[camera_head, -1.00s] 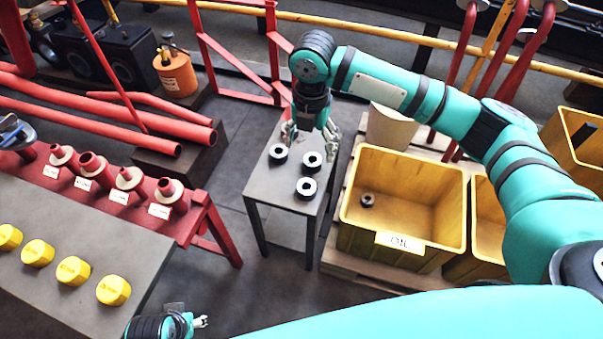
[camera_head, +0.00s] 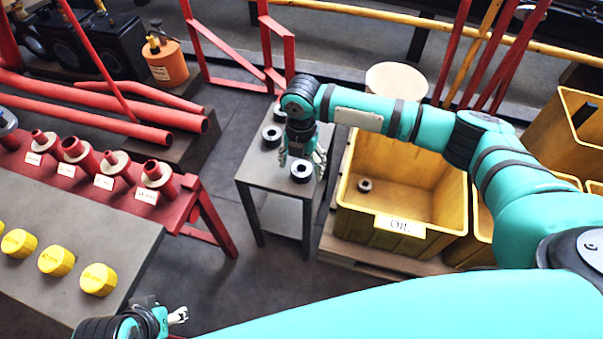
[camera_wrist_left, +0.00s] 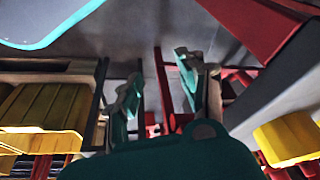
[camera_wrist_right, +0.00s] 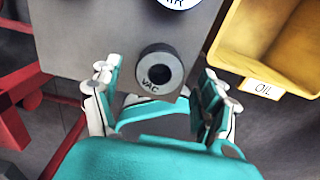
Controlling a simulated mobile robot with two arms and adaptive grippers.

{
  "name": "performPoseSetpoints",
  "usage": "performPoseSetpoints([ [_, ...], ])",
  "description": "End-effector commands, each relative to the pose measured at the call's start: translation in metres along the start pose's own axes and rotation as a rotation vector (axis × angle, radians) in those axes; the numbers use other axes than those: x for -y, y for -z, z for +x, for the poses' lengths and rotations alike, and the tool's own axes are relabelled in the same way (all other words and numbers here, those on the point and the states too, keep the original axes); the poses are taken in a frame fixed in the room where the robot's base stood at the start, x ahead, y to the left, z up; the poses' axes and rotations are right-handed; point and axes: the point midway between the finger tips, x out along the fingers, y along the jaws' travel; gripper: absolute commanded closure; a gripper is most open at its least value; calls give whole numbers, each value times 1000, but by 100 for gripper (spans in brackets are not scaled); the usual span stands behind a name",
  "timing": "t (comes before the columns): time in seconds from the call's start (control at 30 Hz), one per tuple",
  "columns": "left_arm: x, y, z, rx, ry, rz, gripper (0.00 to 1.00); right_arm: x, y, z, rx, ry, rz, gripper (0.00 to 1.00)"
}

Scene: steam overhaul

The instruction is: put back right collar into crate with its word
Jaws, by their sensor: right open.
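A dark ring collar with VAC on its pale face (camera_wrist_right: 160,70) lies near the edge of the small grey table (camera_head: 262,172); it also shows in the head view (camera_head: 302,171). My right gripper (camera_head: 303,158) is open above it, its fingers on either side in the right wrist view (camera_wrist_right: 158,82), not visibly gripping. A second collar (camera_head: 271,134) lies farther back left. Another collar is partly cut off at the top of the right wrist view (camera_wrist_right: 178,2), its word unclear. A yellow crate labelled OIL (camera_head: 440,238) holds one collar (camera_head: 365,185). My left gripper (camera_head: 178,315) is open and empty.
More yellow crates (camera_head: 570,130) stand at the right, their words not readable. A red bench (camera_head: 190,205) with several labelled red fittings and a grey bench (camera_head: 95,235) with yellow caps are at the left. A pale round container (camera_head: 396,80) stands behind the OIL crate.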

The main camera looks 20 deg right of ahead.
Motion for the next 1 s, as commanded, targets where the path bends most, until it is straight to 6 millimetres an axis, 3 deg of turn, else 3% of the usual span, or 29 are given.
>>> performPoseSetpoints([
  [0.17, -3, 21, 7, -100, -5, 4, 60, 0, 0, 21, 1, 1, -1, 23],
  [0.43, -3, 25, 6, -119, -6, 4, 60, 0, 0, 22, 1, 0, -1, 23],
  [1.0, -3, 25, 6, -118, -5, 4, 60, 0, 0, 22, 1, 0, 0, 96],
])
